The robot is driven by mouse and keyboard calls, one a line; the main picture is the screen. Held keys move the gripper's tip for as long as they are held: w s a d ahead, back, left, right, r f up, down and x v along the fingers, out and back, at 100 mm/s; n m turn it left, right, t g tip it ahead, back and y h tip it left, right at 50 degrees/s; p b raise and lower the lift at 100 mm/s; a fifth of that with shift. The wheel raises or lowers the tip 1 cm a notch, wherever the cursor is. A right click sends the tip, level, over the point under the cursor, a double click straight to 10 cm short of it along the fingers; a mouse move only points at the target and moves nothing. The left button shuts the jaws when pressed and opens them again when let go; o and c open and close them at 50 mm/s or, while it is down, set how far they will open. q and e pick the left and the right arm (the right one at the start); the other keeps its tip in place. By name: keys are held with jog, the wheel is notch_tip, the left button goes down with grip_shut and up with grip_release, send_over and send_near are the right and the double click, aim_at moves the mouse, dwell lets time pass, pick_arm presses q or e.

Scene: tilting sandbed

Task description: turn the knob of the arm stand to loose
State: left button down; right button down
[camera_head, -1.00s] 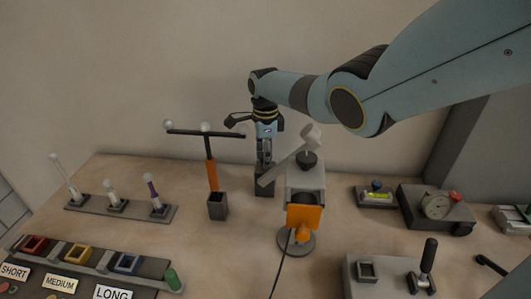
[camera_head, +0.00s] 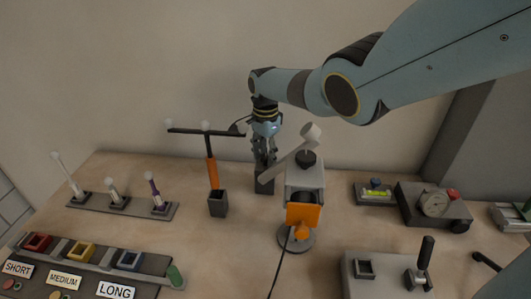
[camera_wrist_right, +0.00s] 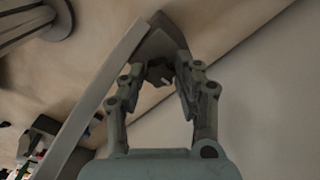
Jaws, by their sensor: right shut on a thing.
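The arm stand (camera_head: 264,184) is a dark post at the back middle of the table. A pale grey arm (camera_head: 288,160) slants up to the right from it and ends in a whitish cylinder (camera_head: 311,134). My right gripper (camera_head: 264,162) points down over the post from above. In the right wrist view its fingers (camera_wrist_right: 160,78) are shut on a small dark knob (camera_wrist_right: 157,73), mostly hidden between them. The pale arm (camera_wrist_right: 100,90) passes beside the fingers there. I cannot read the knob's setting. My left gripper is not in view.
A grey fixture with an orange clamp (camera_head: 303,215) stands close in front on the right. An orange post with a dark crossbar (camera_head: 211,172) is close on the left. A dial gauge (camera_head: 435,204) stands at right. The wall is close behind.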

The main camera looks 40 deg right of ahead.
aim_at(265, 156)
dwell(0.3)
jog(key=c, duration=0.9)
grip_release()
jog(key=shift+c, duration=0.2)
jog(key=shift+r, duration=0.1)
jog(key=shift+r, duration=3.9)
